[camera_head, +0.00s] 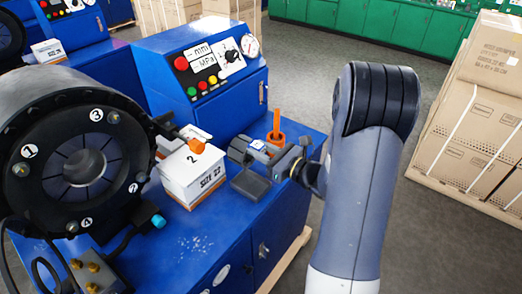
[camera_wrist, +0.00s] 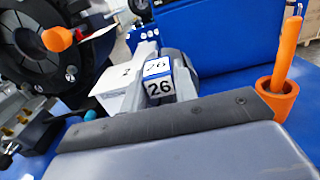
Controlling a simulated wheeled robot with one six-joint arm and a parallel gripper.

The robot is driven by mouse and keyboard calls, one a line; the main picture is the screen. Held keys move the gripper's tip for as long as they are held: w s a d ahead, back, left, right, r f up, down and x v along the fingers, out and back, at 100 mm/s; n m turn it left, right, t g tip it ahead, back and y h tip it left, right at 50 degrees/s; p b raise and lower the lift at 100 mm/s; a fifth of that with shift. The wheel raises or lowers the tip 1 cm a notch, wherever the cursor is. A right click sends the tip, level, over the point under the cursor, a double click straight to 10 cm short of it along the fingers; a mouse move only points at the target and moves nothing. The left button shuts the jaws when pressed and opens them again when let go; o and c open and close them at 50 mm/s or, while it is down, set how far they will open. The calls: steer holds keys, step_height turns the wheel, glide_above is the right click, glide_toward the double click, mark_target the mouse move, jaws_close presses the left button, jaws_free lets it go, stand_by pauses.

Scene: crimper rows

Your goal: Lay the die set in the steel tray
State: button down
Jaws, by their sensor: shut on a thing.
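My gripper (camera_head: 262,163) is above the blue bench, right of the white box. It is shut on the die set, a dark grey rounded piece (camera_head: 238,150) with a blue-and-white tag. In the wrist view the tag of the die set (camera_wrist: 159,85) reads 26, and a grey rounded part shows behind it. I cannot make out the steel tray for certain.
A white box marked SIZE 22 (camera_head: 193,178) stands close left of my gripper. An orange cup (camera_wrist: 277,95) with an orange stick is behind it. The black crimper head (camera_head: 75,160) is at left, the control panel (camera_head: 205,70) behind.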

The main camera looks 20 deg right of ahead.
steer(key=shift+f+b, duration=2.75)
steer(key=shift+f+b, duration=2.05)
steer(key=shift+b, duration=0.45)
stand_by(0.4)
steer(key=c, duration=1.3)
jaws_free()
steer(key=shift+c, duration=0.2)
steer(key=o, duration=0.3)
steer(key=shift+s+f, duration=0.1)
steer(key=shift+f, duration=0.1)
steer(key=b+v, duration=0.1)
steer(key=v, duration=0.9)
steer(key=shift+s+d+r, duration=0.15)
steer(key=shift+s+d, duration=0.1)
steer(key=shift+s, duration=0.05)
steer(key=shift+w, duration=0.1)
